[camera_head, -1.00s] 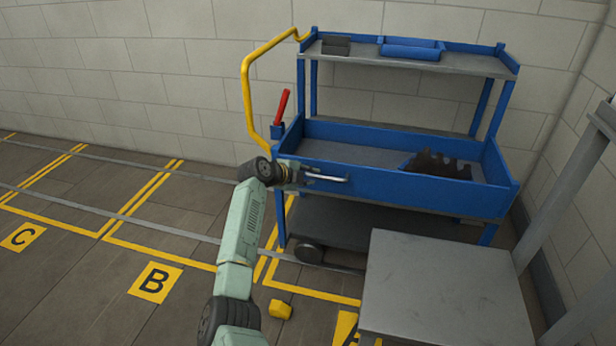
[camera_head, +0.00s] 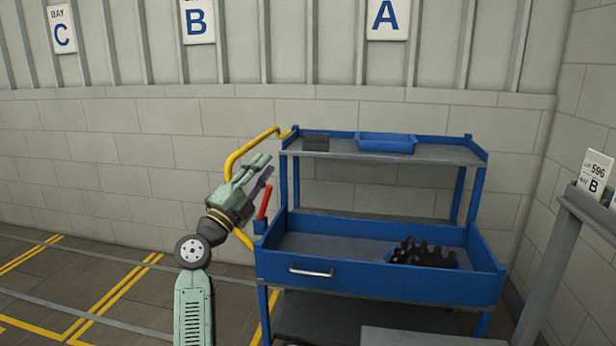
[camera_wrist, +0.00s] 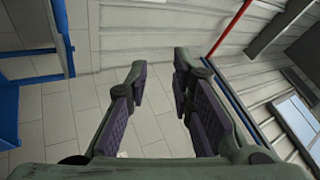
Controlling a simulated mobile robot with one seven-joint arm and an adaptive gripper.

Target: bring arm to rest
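My gripper (camera_head: 258,172) is raised at the left of the blue cart, pointing up and to the right in the head view. It is above the cart's red lever and in front of the yellow push handle. The wrist view shows my gripper (camera_wrist: 158,72) with its two dark-padded fingers apart and nothing between them. My forearm rises from the bottom of the head view.
The blue cart (camera_head: 380,282) has a drawer-like front with a metal handle (camera_head: 311,272). A dark brown cluster (camera_head: 422,254) lies in its deep tray. The top shelf holds a blue bin (camera_head: 387,145) and a dark block (camera_head: 316,142). A red lever (camera_head: 264,203) stands close to my gripper.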

